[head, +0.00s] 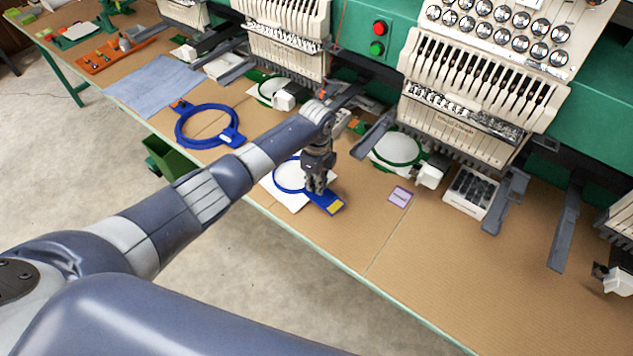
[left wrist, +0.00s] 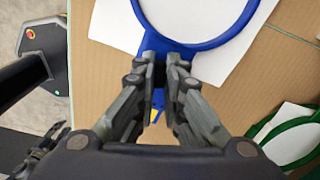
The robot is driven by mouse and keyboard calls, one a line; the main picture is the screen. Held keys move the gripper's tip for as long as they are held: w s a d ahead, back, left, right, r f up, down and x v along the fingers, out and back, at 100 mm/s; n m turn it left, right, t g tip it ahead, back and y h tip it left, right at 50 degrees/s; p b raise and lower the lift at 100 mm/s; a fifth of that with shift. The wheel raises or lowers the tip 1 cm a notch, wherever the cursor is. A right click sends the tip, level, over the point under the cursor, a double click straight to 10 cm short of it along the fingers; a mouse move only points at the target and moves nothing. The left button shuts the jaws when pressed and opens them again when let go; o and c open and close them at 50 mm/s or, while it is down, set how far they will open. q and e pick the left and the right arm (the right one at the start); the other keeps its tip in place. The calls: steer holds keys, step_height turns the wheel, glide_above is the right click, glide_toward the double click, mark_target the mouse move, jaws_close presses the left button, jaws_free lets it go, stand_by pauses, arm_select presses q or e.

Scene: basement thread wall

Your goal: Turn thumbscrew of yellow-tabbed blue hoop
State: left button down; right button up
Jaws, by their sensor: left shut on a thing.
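The yellow-tabbed blue hoop (head: 277,180) lies on a white sheet on the table, near the front edge. Its yellow tab (head: 336,206) shows at the end of its blue bracket, on the near right side. The hoop's ring (left wrist: 188,46) also fills the top of the left wrist view. My left gripper (head: 319,189) points down over the bracket, where the ring joins it. In the left wrist view its fingertips (left wrist: 166,62) are closed in on the bracket's thumbscrew, which they hide. A dark jointed part, apparently my right gripper (left wrist: 40,150), shows at the lower left; its jaws are unclear.
Another blue hoop (head: 180,136) lies to the left, beyond my arm. A green hoop (head: 416,158) with white fabric lies to the right, under an embroidery machine (head: 475,85). A small purple card (head: 400,197) lies nearby. The table at the right front (head: 440,260) is clear.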

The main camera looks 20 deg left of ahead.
stand_by(0.6)
arm_select(q)
steer(key=c, duration=1.7)
jaws_free()
step_height(320, 180, up, 12)
